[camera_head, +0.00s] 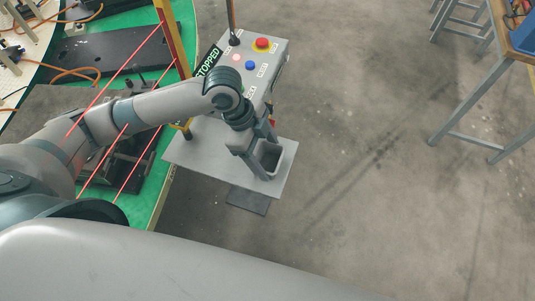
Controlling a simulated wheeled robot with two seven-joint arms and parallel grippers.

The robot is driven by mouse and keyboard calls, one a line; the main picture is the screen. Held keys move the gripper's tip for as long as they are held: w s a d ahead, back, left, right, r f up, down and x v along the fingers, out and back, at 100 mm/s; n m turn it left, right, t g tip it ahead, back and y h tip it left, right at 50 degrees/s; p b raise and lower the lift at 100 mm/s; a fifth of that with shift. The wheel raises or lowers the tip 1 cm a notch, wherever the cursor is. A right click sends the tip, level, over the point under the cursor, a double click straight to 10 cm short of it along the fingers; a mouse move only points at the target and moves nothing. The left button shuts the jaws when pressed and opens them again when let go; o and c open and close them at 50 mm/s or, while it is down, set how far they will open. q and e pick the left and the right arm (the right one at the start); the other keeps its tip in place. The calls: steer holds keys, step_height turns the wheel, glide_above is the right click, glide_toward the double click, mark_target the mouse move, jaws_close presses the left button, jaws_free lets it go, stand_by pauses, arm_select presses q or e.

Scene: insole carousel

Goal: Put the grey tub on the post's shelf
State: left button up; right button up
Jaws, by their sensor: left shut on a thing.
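The grey tub (268,159) is a small open box with a dark inside, seen from above over the right part of the shelf. My left gripper (254,145) reaches down from the upper left and is shut on the tub's near-left wall. The shelf (211,164) is a flat light-grey plate below the post's control box (269,64). The tub looks upright; I cannot tell whether its bottom touches the plate. My arm hides part of the shelf and of the control box. My right gripper is not in view.
The control box carries a red mushroom button (262,43), a blue button (250,65) and a display reading STOPPED (208,61). A green table (152,186) with a yellow post and red beams lies left. Open concrete floor is on the right, with a blue-grey framed table (462,84) beyond.

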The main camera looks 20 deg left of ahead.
arm_select(q)
steer(key=shift+f, duration=0.1)
steer(key=o, duration=1)
steer(key=shift+o, duration=0.2)
steer(key=b+v, duration=0.2)
steer(key=v, duration=1)
